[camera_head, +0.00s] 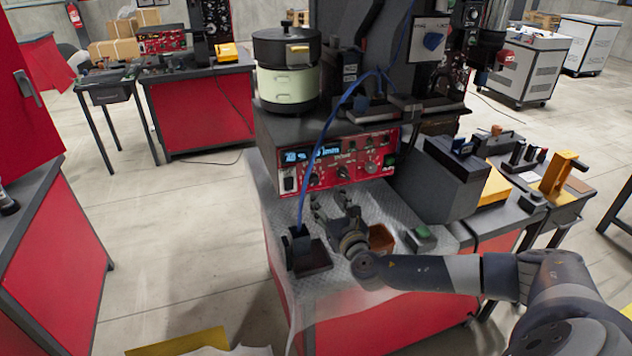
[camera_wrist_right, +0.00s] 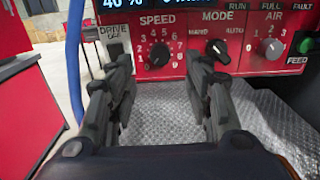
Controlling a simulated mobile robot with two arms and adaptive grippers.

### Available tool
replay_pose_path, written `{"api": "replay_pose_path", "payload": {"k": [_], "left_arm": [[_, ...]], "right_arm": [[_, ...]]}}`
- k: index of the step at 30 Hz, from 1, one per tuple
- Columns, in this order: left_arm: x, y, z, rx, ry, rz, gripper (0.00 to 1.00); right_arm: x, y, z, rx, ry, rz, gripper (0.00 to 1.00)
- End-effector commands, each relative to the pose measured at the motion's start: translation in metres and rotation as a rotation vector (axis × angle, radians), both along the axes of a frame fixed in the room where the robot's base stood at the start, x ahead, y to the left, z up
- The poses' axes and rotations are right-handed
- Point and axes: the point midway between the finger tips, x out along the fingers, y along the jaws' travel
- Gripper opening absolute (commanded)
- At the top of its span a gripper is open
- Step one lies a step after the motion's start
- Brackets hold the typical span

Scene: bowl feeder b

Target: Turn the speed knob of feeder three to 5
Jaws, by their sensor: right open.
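The red control panel (camera_head: 338,165) of the feeder faces me under a cream and black bowl (camera_head: 287,75). Its black speed knob (camera_wrist_right: 158,53) sits inside a printed number scale in the right wrist view; its pointer is too small to read surely. The knob also shows at the panel's lower left in the head view (camera_head: 314,180). My right gripper (camera_head: 332,201) is open and empty in front of the panel. In the wrist view its fingers (camera_wrist_right: 160,82) stand to either side below the knob, apart from it. I cannot see a feeder number.
The mode knob (camera_wrist_right: 217,51) and air knob (camera_wrist_right: 271,48) sit right of the speed knob. A blue cable (camera_head: 303,195) hangs at the panel's left. A dark tray (camera_head: 312,258) and an orange bin (camera_head: 381,238) stand on the silvery mat below.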

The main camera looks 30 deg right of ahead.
Motion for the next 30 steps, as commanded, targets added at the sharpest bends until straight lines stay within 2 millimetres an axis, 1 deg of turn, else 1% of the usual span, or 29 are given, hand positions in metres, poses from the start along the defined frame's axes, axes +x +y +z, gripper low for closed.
{"api": "replay_pose_path", "payload": {"k": [1, 3, 6, 9, 13, 15, 18, 23, 28, 29, 30], "left_arm": [[-0.01, 0.001, 0.002, 0.001, 0.015, 0.0, 0.4], [-0.02, 0.001, 0.003, 0.004, 0.03, -0.001, 0.4], [-0.026, 0.002, 0.004, 0.004, 0.037, -0.001, 0.4], [-0.022, 0.002, 0.006, 0.003, 0.031, -0.002, 0.4], [-0.005, 0.001, 0.008, 0.002, 0.007, -0.002, 0.4], [0.005, 0.0, 0.009, -0.001, -0.009, -0.002, 0.4], [0.012, -0.001, 0.01, -0.002, -0.02, -0.002, 0.4], [0.009, 0.0, 0.009, -0.001, -0.014, -0.002, 0.4], [-0.001, 0.001, 0.009, 0.002, 0.002, -0.002, 0.4], [-0.003, 0.001, 0.008, 0.001, 0.004, -0.002, 0.4], [-0.005, 0.001, 0.008, 0.002, 0.007, -0.002, 0.4]], "right_arm": [[0.009, -0.002, 0.003, 0.0, -0.004, -0.003, 0.47], [0.021, -0.005, 0.003, 0.001, -0.004, -0.003, 0.47], [0.037, -0.009, 0.002, 0.001, -0.002, -0.002, 0.47], [0.051, -0.012, 0.002, 0.001, -0.002, -0.002, 0.47], [0.065, -0.016, 0.001, 0.002, -0.003, -0.002, 0.47], [0.07, -0.017, 0.0, 0.001, -0.001, 0.0, 0.47], [0.075, -0.018, 0.001, 0.001, -0.001, 0.0, 0.47], [0.078, -0.018, 0.0, 0.002, 0.0, 0.0, 0.47], [0.077, -0.018, 0.0, 0.002, 0.0, 0.0, 0.47], [0.077, -0.018, 0.0, 0.002, 0.0, 0.0, 0.44], [0.077, -0.019, 0.0, 0.002, 0.0, 0.0, 0.35]]}}
